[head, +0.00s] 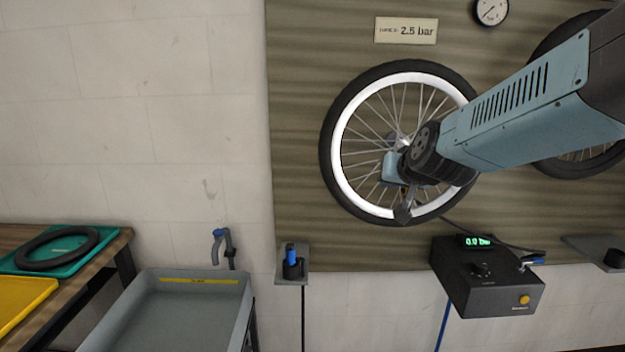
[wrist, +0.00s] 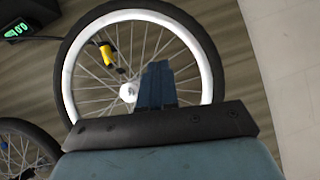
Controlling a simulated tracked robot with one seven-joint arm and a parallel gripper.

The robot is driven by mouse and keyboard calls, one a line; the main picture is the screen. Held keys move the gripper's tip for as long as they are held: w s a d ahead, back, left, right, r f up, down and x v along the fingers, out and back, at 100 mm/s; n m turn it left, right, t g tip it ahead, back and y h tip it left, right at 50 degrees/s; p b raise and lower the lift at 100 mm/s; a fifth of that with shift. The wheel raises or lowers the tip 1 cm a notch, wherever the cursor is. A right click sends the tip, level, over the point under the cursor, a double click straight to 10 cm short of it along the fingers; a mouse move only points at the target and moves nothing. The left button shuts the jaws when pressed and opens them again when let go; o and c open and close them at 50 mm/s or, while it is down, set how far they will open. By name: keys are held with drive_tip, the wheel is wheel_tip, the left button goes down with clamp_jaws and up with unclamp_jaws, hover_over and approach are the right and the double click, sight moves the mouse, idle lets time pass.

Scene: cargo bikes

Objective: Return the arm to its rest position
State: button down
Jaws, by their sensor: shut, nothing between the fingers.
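My arm reaches in from the upper right in the head view, in front of a wheel with a black tyre and white rim (head: 341,110) mounted on the wood-grain panel. My gripper (head: 404,212) hangs in front of the wheel's lower part, its fingers together and nothing held. In the wrist view, my gripper (wrist: 157,70) shows its fingers closed in front of the spokes of the wheel (wrist: 205,65). A yellow piece sits among the spokes there. I cannot tell how far the fingers are from the wheel.
A black pump box (head: 485,290) reads 0.0 bar below the wheel. A small shelf (head: 293,276) holds a blue-topped tool. A grey sink (head: 190,310) and a bench with a teal tray (head: 75,250) are at left. A second wheel (head: 560,165) is behind my arm.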

drive_tip(key=s+d+f+g+h, duration=0.1)
drive_tip(key=s+d+g, duration=0.2)
drive_tip(key=s, duration=0.7)
drive_tip(key=s+d+f+n+g, duration=0.1)
drive_tip(key=s+d+g, duration=0.2)
drive_tip(key=s, duration=0.8)
drive_tip(key=shift+d+h, duration=0.4)
drive_tip(key=shift+d, duration=0.05)
drive_tip(key=c, duration=1.8)
unclamp_jaws()
